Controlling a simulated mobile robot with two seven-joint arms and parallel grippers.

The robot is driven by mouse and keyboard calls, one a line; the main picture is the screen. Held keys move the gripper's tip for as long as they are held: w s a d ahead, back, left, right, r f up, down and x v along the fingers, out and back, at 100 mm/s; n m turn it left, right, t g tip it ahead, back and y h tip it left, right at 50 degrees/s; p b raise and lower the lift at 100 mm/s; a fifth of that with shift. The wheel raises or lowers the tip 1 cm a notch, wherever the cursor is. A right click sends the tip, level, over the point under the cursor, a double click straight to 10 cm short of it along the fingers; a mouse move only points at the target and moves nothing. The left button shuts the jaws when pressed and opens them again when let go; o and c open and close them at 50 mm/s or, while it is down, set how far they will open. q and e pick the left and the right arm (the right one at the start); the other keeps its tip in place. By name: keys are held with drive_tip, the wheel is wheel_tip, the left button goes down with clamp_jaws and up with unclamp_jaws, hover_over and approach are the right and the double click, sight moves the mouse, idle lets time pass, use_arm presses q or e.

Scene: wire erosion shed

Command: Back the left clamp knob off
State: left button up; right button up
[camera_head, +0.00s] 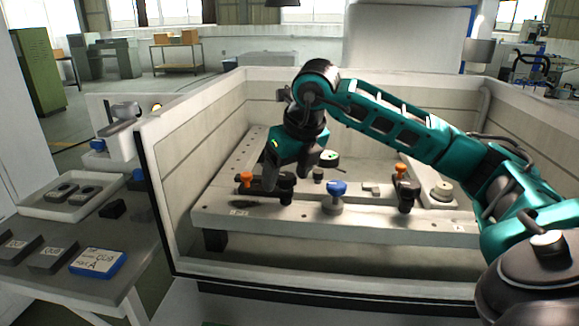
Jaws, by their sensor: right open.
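The left clamp stands on the pale bench inside the walled tank. Its black upright knob (287,183) and an orange piece (246,179) show to the left of centre. My right gripper (289,174) reaches down over this clamp from behind, its fingers spread on either side of the black knob. It is open, and I cannot tell whether it touches the knob. The clamp's middle is partly hidden by the fingers. The right clamp, with a black knob (406,192) and an orange piece (400,169), stands farther right. My left gripper is out of view.
A blue knob (337,188) on a grey round base stands between the clamps. The tank's front wall (320,272) runs before the bench. A side table at left holds a tray (40,208) and a blue-edged card (98,263).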

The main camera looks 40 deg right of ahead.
drive_tip(key=shift+c, duration=0.2)
drive_tip(key=c, duration=1.2)
drive_tip(key=shift+d+n, duration=0.1)
drive_tip(key=shift+n, duration=0.3)
drive_tip(key=shift+n+y+b, duration=0.3)
drive_tip(key=shift+n+y, duration=0.3)
drive_tip(key=shift+n, duration=0.5)
drive_tip(key=o, duration=1.2)
drive_tip(key=shift+o, duration=0.2)
drive_tip(key=shift+r, duration=0.15)
drive_tip(key=p+v, duration=0.2)
drive_tip(key=v, duration=1)
drive_tip(key=shift+r, duration=0.35)
